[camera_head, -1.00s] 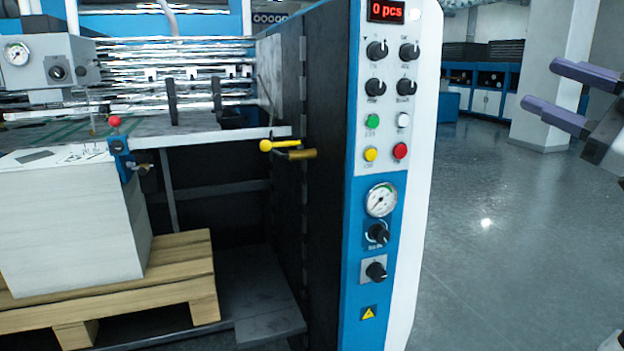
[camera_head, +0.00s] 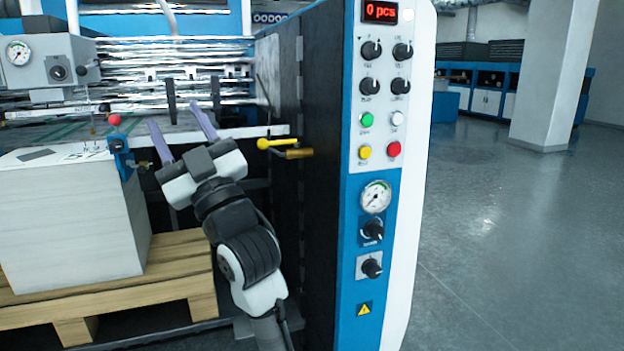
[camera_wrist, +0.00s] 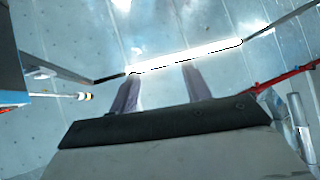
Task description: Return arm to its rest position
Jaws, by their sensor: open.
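My gripper (camera_head: 182,138) is in the head view, left of the machine's control panel and in front of the feed table. Its two purple fingers are spread apart, point up, and hold nothing. My grey and black arm rises from the lower middle of the picture. In the wrist view my gripper (camera_wrist: 160,90) shows both fingers apart with nothing between them, below a bright lamp strip (camera_wrist: 185,56) and a pale ceiling.
The blue and white control panel (camera_head: 378,205) stands right of my arm. A yellow-knobbed lever (camera_head: 264,144) is close to the gripper's right. A paper stack (camera_head: 70,220) on a wooden pallet (camera_head: 110,317) is at left. Open floor (camera_head: 510,240) lies to the right.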

